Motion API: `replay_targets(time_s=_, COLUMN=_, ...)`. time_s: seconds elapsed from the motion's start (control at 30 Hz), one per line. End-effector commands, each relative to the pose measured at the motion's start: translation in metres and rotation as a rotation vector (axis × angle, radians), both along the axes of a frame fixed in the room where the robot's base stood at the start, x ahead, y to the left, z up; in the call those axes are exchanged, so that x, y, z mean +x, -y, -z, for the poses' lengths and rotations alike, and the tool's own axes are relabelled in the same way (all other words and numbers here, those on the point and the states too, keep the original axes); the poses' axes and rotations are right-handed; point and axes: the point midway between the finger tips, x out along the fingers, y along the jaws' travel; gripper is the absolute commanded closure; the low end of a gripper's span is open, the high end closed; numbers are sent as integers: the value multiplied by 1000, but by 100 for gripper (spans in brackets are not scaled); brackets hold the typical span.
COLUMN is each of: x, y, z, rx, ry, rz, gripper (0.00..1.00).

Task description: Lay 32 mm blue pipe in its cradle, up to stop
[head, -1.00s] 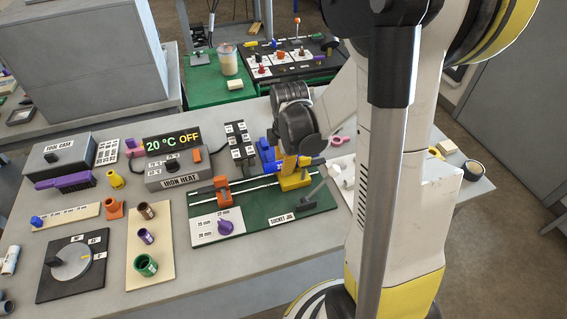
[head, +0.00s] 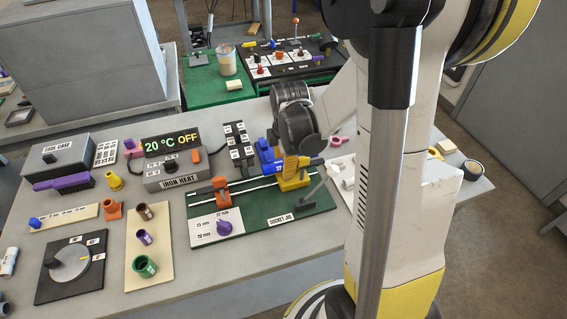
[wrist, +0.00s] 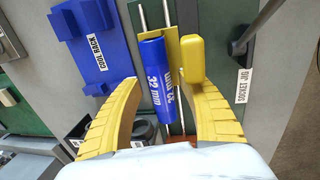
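The blue pipe marked 32 mm (wrist: 158,80) lies along the metal rails of the green socket jig (wrist: 213,30), over a yellow plate and beside a raised yellow block (wrist: 192,58). In the wrist view my gripper (wrist: 160,95) is open, with one yellow finger on each side of the pipe and gaps between. I cannot tell whether the pipe's end touches a stop.
An orange clamp (head: 221,190) stands at the jig's left, and a purple knob (head: 224,227) in front. The blue cool rack (wrist: 98,48) is close beside the jig. A dark lever (head: 307,203) rises at the jig's right front.

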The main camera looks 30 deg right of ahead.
Motion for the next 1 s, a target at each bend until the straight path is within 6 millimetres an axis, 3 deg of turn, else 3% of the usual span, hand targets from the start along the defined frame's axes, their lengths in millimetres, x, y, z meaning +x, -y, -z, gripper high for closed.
replay_targets(time_s=0.27, x=-2, y=-1, z=-11, rx=1, ry=0, rz=0, gripper=52)
replay_targets(time_s=0.7, x=-15, y=-4, z=-98, rx=0, ry=0, rz=0, gripper=52)
replay_targets(time_s=1.0, x=-18, y=-5, z=-119, rx=0, ry=0, rz=0, gripper=52)
